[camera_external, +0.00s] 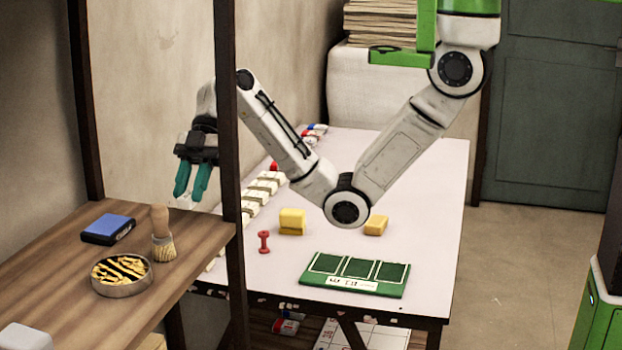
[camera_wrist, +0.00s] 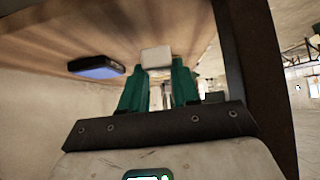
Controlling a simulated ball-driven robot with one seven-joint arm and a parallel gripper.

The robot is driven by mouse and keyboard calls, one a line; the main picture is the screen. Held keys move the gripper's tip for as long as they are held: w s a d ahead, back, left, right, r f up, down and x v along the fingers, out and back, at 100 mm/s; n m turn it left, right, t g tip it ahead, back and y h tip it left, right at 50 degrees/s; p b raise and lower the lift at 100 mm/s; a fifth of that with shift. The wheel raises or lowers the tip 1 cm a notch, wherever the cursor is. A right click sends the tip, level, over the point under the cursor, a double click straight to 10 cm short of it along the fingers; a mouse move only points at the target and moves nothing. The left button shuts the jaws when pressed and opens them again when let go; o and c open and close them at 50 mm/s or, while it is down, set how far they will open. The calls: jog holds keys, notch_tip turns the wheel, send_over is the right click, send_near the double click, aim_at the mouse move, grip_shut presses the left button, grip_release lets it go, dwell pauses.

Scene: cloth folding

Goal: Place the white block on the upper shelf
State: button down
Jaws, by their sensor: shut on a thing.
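My gripper (camera_external: 191,190) hangs with its green fingers pointing down, left of the dark shelf post and above the wooden shelf. In the wrist view the white block (camera_wrist: 156,57) is at the tips of the green fingers (camera_wrist: 158,80), and the gripper is shut on it. I cannot clearly make out the block between the fingers in the external view. The upper shelf (camera_external: 190,250) is the brown wooden board below and left of my gripper. It also shows in the wrist view (camera_wrist: 70,35).
On the shelf are a blue-topped box (camera_external: 108,229), a brush (camera_external: 162,237), a round dish (camera_external: 122,274) and a pale block-like thing (camera_external: 22,337) at the near left. A dark post (camera_external: 228,130) stands beside my gripper. The white table (camera_external: 430,215) holds yellow blocks and a green tray.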

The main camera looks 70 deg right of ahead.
aim_at(185, 209)
jog(key=shift+a, duration=1.55)
jog(key=shift+f, duration=1.8)
jog(key=c, duration=0.8)
grip_release()
jog(key=shift+o, duration=0.2)
jog(key=p+v, duration=0.2)
jog(key=v, duration=1)
jog(key=shift+o, duration=0.4)
